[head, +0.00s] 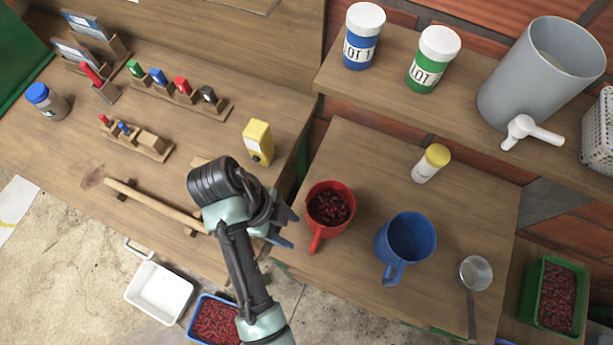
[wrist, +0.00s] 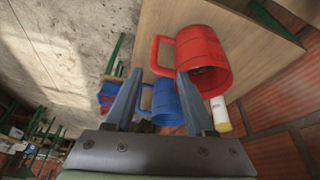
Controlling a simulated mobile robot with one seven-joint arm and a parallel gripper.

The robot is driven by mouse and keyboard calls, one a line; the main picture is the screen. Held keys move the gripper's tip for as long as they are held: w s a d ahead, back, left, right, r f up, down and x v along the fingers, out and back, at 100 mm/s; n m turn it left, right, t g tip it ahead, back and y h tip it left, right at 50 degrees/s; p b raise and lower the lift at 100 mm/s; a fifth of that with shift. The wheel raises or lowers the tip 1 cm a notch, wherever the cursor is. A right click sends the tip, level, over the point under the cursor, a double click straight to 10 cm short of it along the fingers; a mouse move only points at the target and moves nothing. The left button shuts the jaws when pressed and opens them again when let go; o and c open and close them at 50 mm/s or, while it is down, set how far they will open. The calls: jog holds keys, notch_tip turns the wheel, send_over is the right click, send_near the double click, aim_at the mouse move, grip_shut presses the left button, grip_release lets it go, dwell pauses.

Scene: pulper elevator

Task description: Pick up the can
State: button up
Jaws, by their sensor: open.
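The frames do not make clear which vessel is the can. A red mug-shaped can (head: 336,189) with dark red contents stands on the lower right table, its handle towards the front. A blue one (head: 402,240), seemingly empty, stands to its right. My gripper (head: 287,228) is open and empty, just left of the red can, apart from it as far as I can tell. In the wrist view the red can (wrist: 204,62) lies beyond and above my fingertips (wrist: 160,95), and the blue can (wrist: 166,104) shows between the fingers, partly hidden.
A white jar with yellow lid (head: 430,164) and a metal ladle (head: 474,274) share the table (head: 370,150). LOT jars (head: 365,36) and a grey spigot bucket (head: 540,75) stand on the shelf above. A yellow device (head: 258,142) stands on the left bench.

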aim_at(313, 248)
jog(key=shift+s+d+b+x, duration=0.15)
jog(key=shift+b+x, duration=0.45)
jog(key=shift+x, duration=1.6)
jog(key=shift+s+b+x, duration=0.25)
jog(key=shift+b+x, duration=0.35)
jog(key=shift+x, duration=1.55)
jog(key=shift+s+d+b+x, duration=0.1)
jog(key=shift+s+b+x, duration=0.35)
jog(key=shift+x, duration=1.75)
jog(key=shift+w+r, duration=0.1)
jog(key=shift+w, duration=0.1)
grip_shut()
jog(key=shift+w, duration=0.1)
